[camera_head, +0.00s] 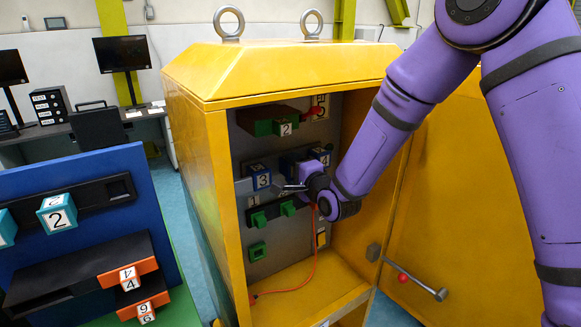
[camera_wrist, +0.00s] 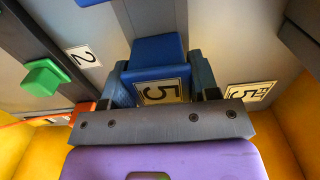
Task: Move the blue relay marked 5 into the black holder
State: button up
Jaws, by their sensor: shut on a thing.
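The blue relay marked 5 (camera_wrist: 160,88) sits between the two fingers of my gripper (camera_wrist: 160,72) in the wrist view, its label facing the camera. A further blue part lies just beyond it, and I cannot tell whether the relay is still seated in the panel. In the head view my gripper (camera_head: 294,187) is inside the yellow cabinet, at the grey panel, and my wrist hides the relay. A black holder (camera_head: 95,194) is on the blue board at the left.
Blue relay 3 (camera_head: 261,178) and blue relay 4 (camera_head: 322,157) are close to my gripper. Green blocks (camera_head: 258,219) stick out below, and an orange cable (camera_head: 314,262) hangs nearby. An orange-ended black rack (camera_head: 75,272) is below the holder.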

jog(key=shift+s+d, duration=0.25)
jog(key=shift+s, duration=0.05)
dwell(0.4)
jog(key=shift+v, duration=2.4)
